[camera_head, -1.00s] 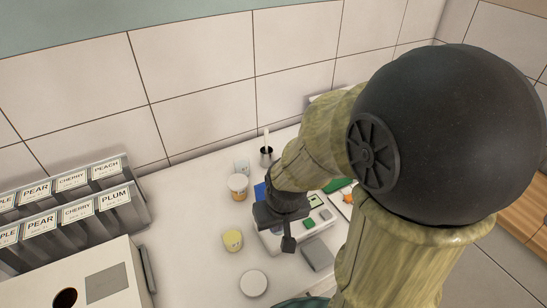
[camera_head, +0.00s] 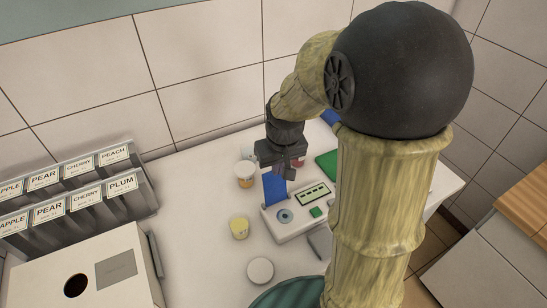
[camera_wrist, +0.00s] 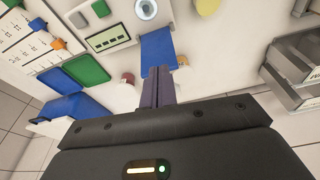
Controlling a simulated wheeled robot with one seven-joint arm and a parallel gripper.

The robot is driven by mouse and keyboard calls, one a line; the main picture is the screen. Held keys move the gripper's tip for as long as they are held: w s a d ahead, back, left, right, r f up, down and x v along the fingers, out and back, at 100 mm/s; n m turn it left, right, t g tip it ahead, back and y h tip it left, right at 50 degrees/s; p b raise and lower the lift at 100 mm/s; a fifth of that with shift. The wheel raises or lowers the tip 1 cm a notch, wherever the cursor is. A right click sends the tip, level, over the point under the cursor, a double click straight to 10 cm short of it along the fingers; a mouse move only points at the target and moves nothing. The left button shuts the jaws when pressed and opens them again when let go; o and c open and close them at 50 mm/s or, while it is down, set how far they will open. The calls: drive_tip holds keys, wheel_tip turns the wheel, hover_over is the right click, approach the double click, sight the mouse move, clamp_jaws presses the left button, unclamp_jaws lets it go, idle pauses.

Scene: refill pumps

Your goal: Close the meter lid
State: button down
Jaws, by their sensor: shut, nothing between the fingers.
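The meter (camera_head: 297,226) is a white box on the counter with a green display, a green button and a round grey-blue eye. Its blue lid (camera_head: 274,190) stands raised at the back left, leaving the round eye uncovered. The wrist view shows the lid (camera_wrist: 157,48) beside the display and the meter body (camera_wrist: 118,22). My gripper (camera_head: 290,177) is shut and empty, just behind the lid's upper part. In the wrist view, the closed fingers (camera_wrist: 160,72) point at the lid's edge. I cannot tell whether they touch it.
A white disc (camera_head: 260,270) lies in front. Labelled racks (camera_head: 75,195) and a box with a round hole (camera_head: 95,270) stand at left. The tiled wall is close behind.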

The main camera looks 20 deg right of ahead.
drive_tip(key=w+r+n, duration=0.1)
drive_tip(key=w+r, duration=0.2)
drive_tip(key=w, duration=0.6)
drive_tip(key=shift+d+r+p, duration=0.25)
drive_tip(key=shift+r+p, duration=0.1)
drive_tip(key=shift+p, duration=0.1)
drive_tip(key=shift+s, duration=0.1)
wheel_tip(320, 180, down, 9)
drive_tip(key=s+p, duration=0.1)
drive_tip(key=p, duration=0.3)
drive_tip(key=shift+s+f, duration=0.15)
drive_tip(key=shift+s, duration=0.15)
drive_tip(key=shift+d+f, duration=0.1)
drive_tip(key=shift+d, duration=0.05)
